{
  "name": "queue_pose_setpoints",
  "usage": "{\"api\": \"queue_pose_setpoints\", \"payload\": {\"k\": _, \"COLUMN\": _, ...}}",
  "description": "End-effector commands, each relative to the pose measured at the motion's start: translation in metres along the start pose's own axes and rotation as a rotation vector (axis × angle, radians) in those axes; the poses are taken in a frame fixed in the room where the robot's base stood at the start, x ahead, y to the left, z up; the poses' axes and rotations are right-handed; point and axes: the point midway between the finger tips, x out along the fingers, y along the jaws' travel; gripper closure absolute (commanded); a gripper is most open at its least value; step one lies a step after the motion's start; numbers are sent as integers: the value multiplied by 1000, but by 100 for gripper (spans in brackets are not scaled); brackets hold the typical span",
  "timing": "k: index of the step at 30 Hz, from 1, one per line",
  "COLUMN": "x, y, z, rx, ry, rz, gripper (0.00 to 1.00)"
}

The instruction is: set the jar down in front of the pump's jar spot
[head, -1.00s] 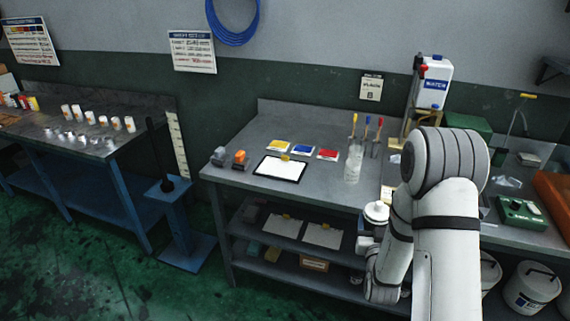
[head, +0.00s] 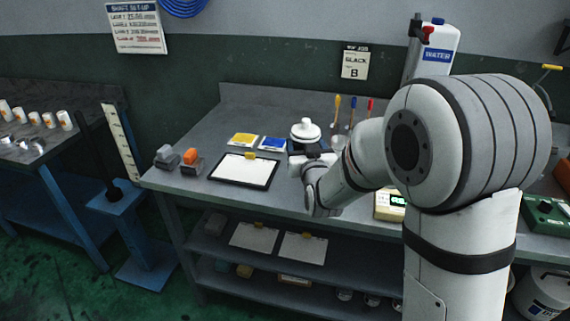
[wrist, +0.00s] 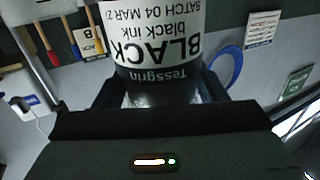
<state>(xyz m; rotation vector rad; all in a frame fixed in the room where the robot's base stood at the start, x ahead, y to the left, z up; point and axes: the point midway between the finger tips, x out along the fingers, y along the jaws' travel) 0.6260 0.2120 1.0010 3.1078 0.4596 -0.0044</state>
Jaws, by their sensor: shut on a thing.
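The jar (head: 305,131) has a white knobbed lid and a dark body in the head view. In the wrist view the jar (wrist: 160,50) shows a white label reading "BLACK black ink", upside down in the picture. My gripper (head: 311,160) is shut on the jar, which looks upright. It is over or near the bench top, right of the clipboard; I cannot tell its height. I cannot make out the pump or its jar spot; my arm hides much of the bench's right part.
Brushes (head: 352,110) stand behind the jar. A white water container (head: 436,45) stands at the back.

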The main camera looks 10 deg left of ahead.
Motion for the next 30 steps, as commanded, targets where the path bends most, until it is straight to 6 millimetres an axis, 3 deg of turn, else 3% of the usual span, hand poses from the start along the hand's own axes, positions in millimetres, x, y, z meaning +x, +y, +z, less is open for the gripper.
{"api": "queue_pose_setpoints", "payload": {"k": 15, "x": -1, "y": -11, "z": 60, "rx": 0, "ry": 1, "rz": -19, "gripper": 71}}
{"api": "queue_pose_setpoints", "payload": {"k": 27, "x": -1, "y": -12, "z": 64, "rx": 0, "ry": 6, "rz": -20, "gripper": 71}}
{"api": "queue_pose_setpoints", "payload": {"k": 28, "x": -1, "y": -12, "z": 65, "rx": 0, "ry": 3, "rz": -20, "gripper": 34}}
{"api": "queue_pose_setpoints", "payload": {"k": 30, "x": -1, "y": -12, "z": 64, "rx": 0, "ry": 3, "rz": -21, "gripper": 29}}
